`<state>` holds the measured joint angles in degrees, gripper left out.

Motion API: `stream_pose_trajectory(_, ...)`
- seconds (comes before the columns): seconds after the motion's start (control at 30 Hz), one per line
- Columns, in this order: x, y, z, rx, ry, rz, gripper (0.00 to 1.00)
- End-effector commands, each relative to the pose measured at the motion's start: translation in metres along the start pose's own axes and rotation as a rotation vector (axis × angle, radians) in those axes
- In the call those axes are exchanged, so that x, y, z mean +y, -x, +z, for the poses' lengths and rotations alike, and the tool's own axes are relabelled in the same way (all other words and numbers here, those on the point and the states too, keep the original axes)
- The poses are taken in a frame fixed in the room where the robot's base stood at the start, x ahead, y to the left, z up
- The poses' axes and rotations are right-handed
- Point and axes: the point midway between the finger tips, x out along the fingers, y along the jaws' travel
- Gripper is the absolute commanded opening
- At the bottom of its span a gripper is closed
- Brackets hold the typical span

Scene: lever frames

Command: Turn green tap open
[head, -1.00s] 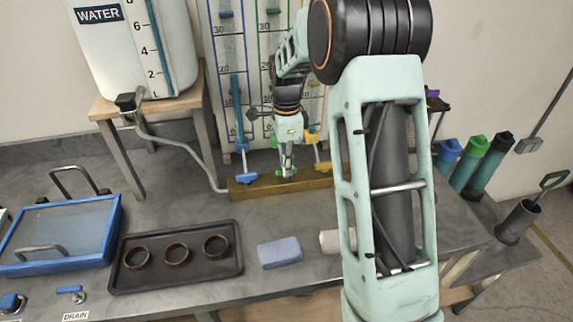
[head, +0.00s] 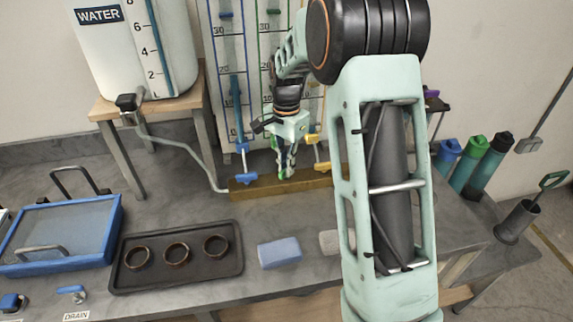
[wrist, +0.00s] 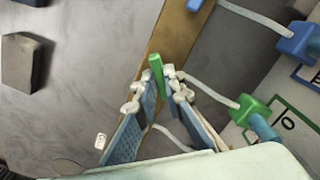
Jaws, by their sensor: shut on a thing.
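The green tap (head: 281,171) is on the wooden bar (head: 255,190) at the back of the bench, below the gauge panel. My gripper (head: 286,174) points down at it and hides much of it in the head view. In the wrist view the green handle (wrist: 155,64) stands between the fingertips of my gripper (wrist: 158,90), which are shut on it. The handle lies roughly along the line of the fingers there. The tap's base is hidden.
A blue tap (head: 246,178) is left of the green one and a yellow tap (head: 321,165) right, both close. A dark tray (head: 130,277) with three rings, a blue block (head: 280,252) and a blue-framed box (head: 60,235) lie in front. Grey bench is clear between.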

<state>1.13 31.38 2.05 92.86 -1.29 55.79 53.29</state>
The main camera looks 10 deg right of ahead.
Motion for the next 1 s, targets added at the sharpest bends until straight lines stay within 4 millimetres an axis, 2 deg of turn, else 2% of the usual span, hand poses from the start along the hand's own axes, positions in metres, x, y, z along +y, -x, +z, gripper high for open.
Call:
stream_pose_trajectory(0.6, -0.0006, 0.001, -0.0002, 0.001, 0.576, -0.002, 0.0)
stream_pose_trajectory(1.0, -0.0004, 0.001, -0.0006, 0.002, 0.838, -0.001, 0.0)
